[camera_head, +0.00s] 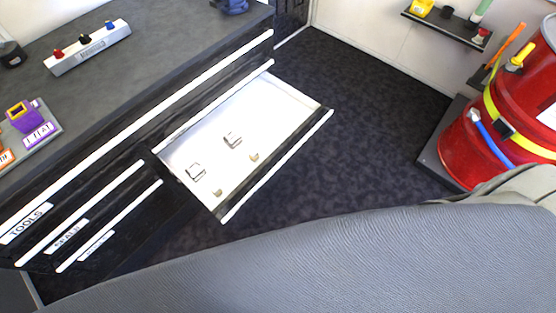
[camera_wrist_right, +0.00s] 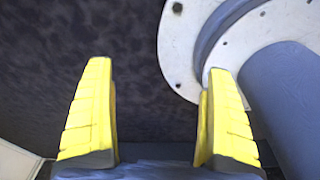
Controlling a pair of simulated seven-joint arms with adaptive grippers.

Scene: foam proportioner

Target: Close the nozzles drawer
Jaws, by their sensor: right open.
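An open drawer (camera_head: 282,95) stands pulled out from the dark cabinet (camera_head: 130,120) in the head view. It has a pale, shallow inside and a white strip (camera_head: 275,168) along its front edge. Several small fittings lie in it. Its label does not show, so I cannot confirm that it is the nozzles drawer. My right gripper (camera_wrist_right: 155,68) shows in the right wrist view only. Its yellow fingers are apart, with nothing between them. Neither gripper shows in the head view, so the right one's distance from the drawer cannot be told.
To the left are drawer fronts labelled TOOLS (camera_head: 27,223) and SEALS (camera_head: 66,237). The cabinet top holds a white block (camera_head: 88,48) with coloured knobs. A red drum (camera_head: 465,150) stands at the right. Dark floor (camera_head: 370,140) lies clear between drawer and drum.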

